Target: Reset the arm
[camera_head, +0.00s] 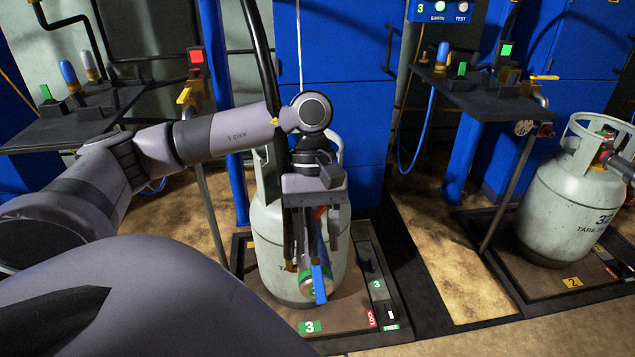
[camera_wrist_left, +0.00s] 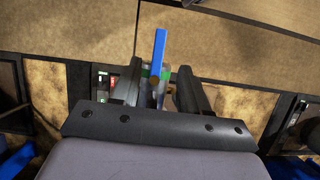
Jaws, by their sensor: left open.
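My left arm reaches in from the left, and my left gripper (camera_head: 307,262) points down in front of a pale grey gas cylinder (camera_head: 268,235). The gripper is open. A metal fitting with a blue lever (camera_head: 319,284) and a green band shows between and below its fingers. In the left wrist view, the blue lever (camera_wrist_left: 160,50) stands between the two spread fingers (camera_wrist_left: 159,92); I cannot tell whether they touch it. The cylinder's top and valve are mostly hidden behind the gripper. My right gripper is not in view.
The cylinder stands on a floor scale (camera_head: 340,318) marked 3. Another cylinder (camera_head: 560,205) stands on a scale at right, with a red fitting (camera_head: 600,156) at its top. Dark shelves (camera_head: 500,88) and (camera_head: 75,128) flank the blue cabinet (camera_head: 345,60). A blue hose (camera_head: 402,150) hangs at right.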

